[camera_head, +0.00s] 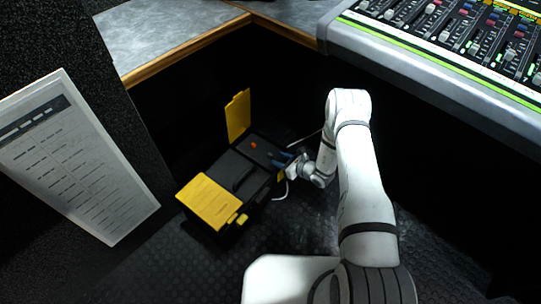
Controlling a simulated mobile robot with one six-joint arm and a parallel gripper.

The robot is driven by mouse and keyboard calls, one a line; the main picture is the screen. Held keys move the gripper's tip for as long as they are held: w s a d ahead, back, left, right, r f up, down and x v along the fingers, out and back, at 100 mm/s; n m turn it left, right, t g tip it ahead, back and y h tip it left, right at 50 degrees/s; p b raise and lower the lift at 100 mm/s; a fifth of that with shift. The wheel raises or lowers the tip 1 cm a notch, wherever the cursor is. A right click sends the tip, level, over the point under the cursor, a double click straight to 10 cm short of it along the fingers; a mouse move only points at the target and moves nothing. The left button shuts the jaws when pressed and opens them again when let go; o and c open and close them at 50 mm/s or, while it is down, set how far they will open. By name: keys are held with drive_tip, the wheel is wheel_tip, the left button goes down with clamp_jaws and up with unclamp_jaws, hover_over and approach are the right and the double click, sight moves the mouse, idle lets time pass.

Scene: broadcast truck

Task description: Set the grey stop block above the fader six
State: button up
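The mixing console (465,45) with its rows of faders is at the top right. I cannot tell which fader is number six. No grey stop block can be made out. My gripper (277,160) is low down, reaching to the right end of a black toolbox (226,164) with yellow lid parts. The dark bluish fingers are small in this view, and I cannot tell whether they are open or hold anything.
The toolbox stands on the dark studded floor (130,275), with one yellow flap (238,115) upright and a small orange-red item (254,145) in it. A white cable (283,191) lies beside it. A grey wood-edged desk (165,32) and a printed sheet (75,160) are at left.

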sight(271, 156)
drive_tip(key=b+x, duration=0.2)
drive_tip(key=x, duration=0.3)
drive_tip(key=shift+f, duration=0.2)
clamp_jaws()
